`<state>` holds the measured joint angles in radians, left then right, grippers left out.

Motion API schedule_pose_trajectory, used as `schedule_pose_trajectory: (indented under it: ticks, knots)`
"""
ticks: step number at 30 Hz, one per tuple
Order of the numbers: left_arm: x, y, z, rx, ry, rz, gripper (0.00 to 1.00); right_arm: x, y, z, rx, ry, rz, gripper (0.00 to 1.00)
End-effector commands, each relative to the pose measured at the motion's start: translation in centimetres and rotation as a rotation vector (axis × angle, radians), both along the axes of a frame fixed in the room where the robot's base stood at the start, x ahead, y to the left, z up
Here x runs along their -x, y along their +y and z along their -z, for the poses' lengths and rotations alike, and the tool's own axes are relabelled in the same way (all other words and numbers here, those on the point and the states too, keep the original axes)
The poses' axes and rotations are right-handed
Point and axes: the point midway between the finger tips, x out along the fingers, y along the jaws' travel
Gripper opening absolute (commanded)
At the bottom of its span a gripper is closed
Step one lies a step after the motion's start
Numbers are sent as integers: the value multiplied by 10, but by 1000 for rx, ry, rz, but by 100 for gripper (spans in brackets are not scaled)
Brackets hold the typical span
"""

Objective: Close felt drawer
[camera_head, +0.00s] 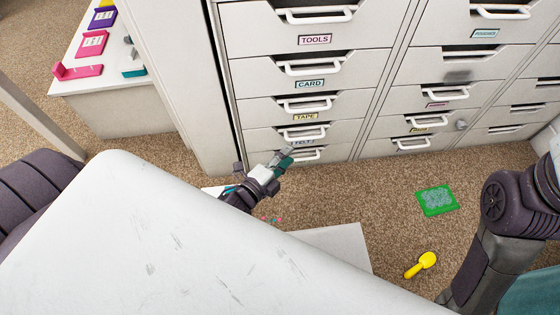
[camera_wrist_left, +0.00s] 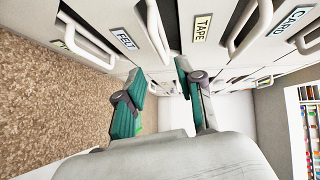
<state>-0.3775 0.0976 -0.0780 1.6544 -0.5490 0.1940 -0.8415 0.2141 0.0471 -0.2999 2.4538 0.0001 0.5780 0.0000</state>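The felt drawer (camera_head: 262,137) is low in the left column of the white cabinet, below the tape drawer. Its front and FELT label (camera_wrist_left: 124,40) show in the left wrist view. In the head view my left gripper (camera_head: 284,158) is just in front of the lower drawers and partly covers the label. In the left wrist view the gripper's teal fingers (camera_wrist_left: 158,72) are apart with nothing between them, pointing at the felt drawer front. I cannot tell whether a fingertip touches it, or how far the drawer stands out. My right gripper is out of view.
A large white surface (camera_head: 150,230) fills the head view's foreground. A green mat (camera_head: 437,200) and a yellow scoop (camera_head: 421,264) lie on the carpet. The card drawer (camera_head: 260,108) and tools drawer (camera_head: 255,40) are above. A side table (camera_head: 115,110) stands at left.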

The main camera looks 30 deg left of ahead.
Motion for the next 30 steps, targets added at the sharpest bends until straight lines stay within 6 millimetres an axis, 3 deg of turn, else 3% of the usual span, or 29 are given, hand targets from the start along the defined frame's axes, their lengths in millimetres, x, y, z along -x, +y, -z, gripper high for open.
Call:
schedule_pose_trajectory:
  ticks: [3,7,25,28,30]
  knots:
    - [17,4,-2,0,0,-1,37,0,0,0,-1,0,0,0]
    - [25,5,-3,0,0,-1,37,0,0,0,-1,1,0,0]
    - [25,5,-6,4,-4,1,37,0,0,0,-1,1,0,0]
    - [22,-1,-26,49,-38,12,37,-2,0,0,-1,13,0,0]
    - [17,-11,-56,125,-88,32,37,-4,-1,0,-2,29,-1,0]
